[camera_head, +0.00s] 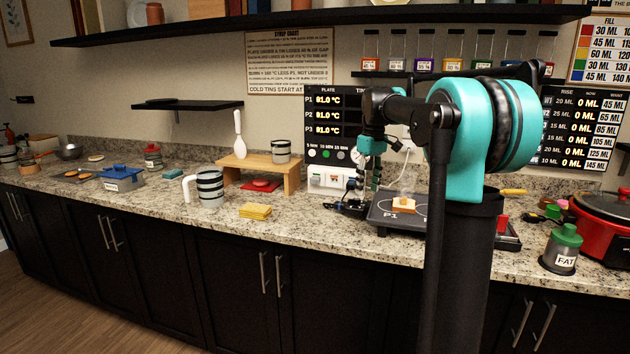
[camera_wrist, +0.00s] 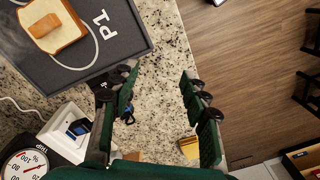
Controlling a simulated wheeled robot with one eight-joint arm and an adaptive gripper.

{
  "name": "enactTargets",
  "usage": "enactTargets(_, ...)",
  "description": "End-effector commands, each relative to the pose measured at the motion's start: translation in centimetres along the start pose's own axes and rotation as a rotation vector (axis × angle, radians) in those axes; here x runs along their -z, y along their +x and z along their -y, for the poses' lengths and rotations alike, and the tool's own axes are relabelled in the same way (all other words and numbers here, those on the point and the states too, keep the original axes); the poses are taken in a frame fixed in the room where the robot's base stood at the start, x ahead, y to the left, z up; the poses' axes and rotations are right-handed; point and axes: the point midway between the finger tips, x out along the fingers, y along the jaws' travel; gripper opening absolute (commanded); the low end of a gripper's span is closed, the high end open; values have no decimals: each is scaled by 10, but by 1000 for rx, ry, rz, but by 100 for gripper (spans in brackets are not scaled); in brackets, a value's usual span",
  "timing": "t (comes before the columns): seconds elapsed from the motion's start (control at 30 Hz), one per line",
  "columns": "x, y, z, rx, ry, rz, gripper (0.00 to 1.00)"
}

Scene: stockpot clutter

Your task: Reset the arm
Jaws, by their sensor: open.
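My gripper (camera_head: 352,205) hangs from my arm just left of the black P1 plate (camera_head: 390,222), low over the counter. In the wrist view my gripper (camera_wrist: 158,100) has its two fingers wide apart, with only speckled counter showing between them. A slice of bread (camera_head: 404,206) lies on the P1 plate. In the wrist view the bread (camera_wrist: 70,20) carries a small brown block (camera_wrist: 44,26), and a pale wisp rises near it. The plate (camera_wrist: 105,55) lies beyond the left finger. Nothing is held.
The granite counter (camera_head: 300,225) holds a striped mug (camera_head: 210,190), a yellow pad (camera_head: 256,211), a wooden stand (camera_head: 291,172), a FAT jar (camera_head: 562,252) and a red pot (camera_head: 603,232). A dial gauge (camera_wrist: 25,166) is near the left finger. A long shelf (camera_head: 200,33) runs above.

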Motion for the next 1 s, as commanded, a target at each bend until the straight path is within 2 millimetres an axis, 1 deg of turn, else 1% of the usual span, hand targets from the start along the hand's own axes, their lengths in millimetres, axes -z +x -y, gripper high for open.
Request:
enactTargets(0.17, -14, 18, 6, -17, 44, -21, 46)
enactTargets(0.27, -25, 32, 11, -30, 78, -37, 46)
enactTargets(0.37, -39, 50, 18, -44, 120, -57, 46)
enactTargets(0.47, -57, 73, 27, -61, 171, -83, 46)
enactTargets(0.57, -83, 103, 40, -82, 238, -118, 46)
enactTargets(0.67, -119, 144, 60, -105, 324, -166, 46)
enactTargets(0.7, -135, 161, 69, -114, 361, -188, 46)
enactTargets(0.77, -159, 186, 83, -126, 414, -220, 46)
enactTargets(0.8, -175, 202, 92, -133, 449, -241, 46)
enactTargets(0.9, -211, 237, 114, -147, 525, -288, 46)
enactTargets(1.0, -238, 262, 130, -155, 581, -324, 46)
